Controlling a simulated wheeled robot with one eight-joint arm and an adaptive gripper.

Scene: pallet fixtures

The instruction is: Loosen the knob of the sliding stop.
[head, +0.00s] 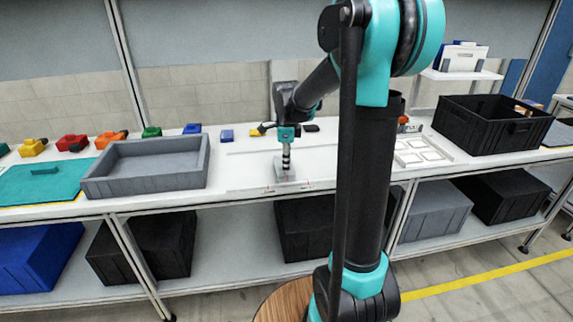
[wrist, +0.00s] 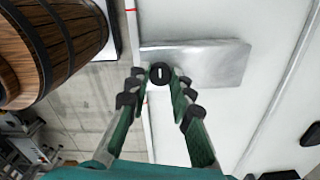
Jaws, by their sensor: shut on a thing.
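The sliding stop is a grey metal block (wrist: 215,62) on the white bench fixture in the wrist view. Its black round knob (wrist: 160,73) has a white mark on top and sits at the block's near end. My gripper (wrist: 160,80) has its fingertips on both sides of the knob and is shut on it. In the head view my gripper (head: 287,150) points down over the stop (head: 286,174) near the bench's front edge. The knob is too small to make out there.
A grey tray (head: 150,165) stands left of the stop. A black crate (head: 490,125) and a white frame (head: 422,152) are to the right. Several coloured blocks line the back. A wooden barrel (wrist: 55,45) shows at upper left in the wrist view.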

